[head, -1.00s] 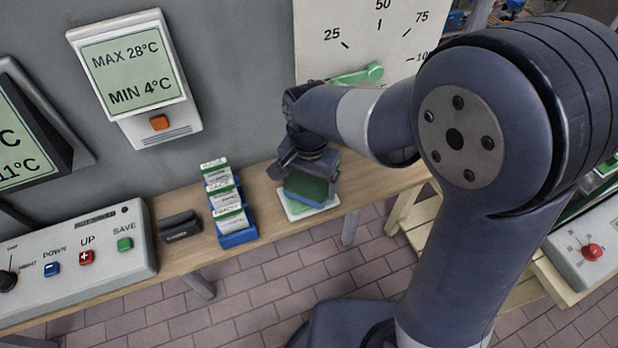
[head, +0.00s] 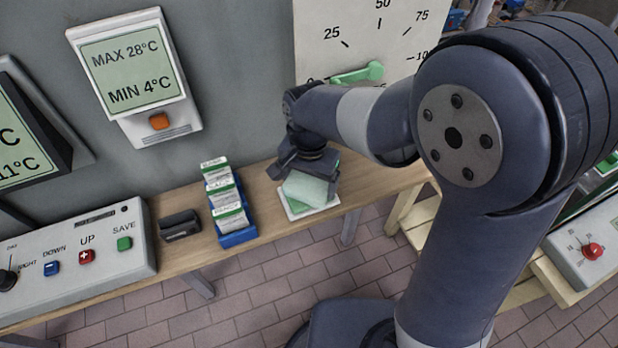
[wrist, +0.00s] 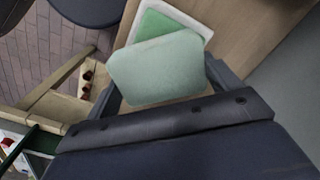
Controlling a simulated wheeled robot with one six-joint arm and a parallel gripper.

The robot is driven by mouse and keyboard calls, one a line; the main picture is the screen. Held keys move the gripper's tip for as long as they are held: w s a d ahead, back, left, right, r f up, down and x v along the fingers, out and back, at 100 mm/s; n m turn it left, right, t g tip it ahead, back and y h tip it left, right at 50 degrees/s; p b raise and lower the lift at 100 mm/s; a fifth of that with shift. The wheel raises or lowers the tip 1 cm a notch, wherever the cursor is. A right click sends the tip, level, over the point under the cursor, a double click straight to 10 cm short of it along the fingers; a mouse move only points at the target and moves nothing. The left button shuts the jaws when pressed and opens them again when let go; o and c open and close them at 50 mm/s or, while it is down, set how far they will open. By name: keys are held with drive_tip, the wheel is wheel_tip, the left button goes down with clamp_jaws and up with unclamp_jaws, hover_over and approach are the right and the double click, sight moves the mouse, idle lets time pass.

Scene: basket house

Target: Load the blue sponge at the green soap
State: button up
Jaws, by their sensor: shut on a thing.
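My gripper (head: 303,166) is shut on the sponge (head: 306,188) and holds it over the soap dish. The sponge's visible face is now pale mint green; no blue shows on it. It also fills the middle of the wrist view (wrist: 157,68), between the fingers. The green soap (wrist: 156,24) lies in a white dish (wrist: 197,24), partly hidden behind the sponge. In the head view the dish (head: 298,215) rests on the wooden bench. Whether sponge and soap touch, I cannot tell.
Left of the dish, a blue rack of packets (head: 235,238) and a dark small block (head: 180,226) stand on the bench (head: 270,200). A button panel (head: 70,262) lies further left. A dial board (head: 345,35) is behind my arm.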

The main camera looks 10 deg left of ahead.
sight(309, 182)
drive_tip(key=shift+r+p, duration=2.9)
drive_tip(key=shift+r, duration=0.6)
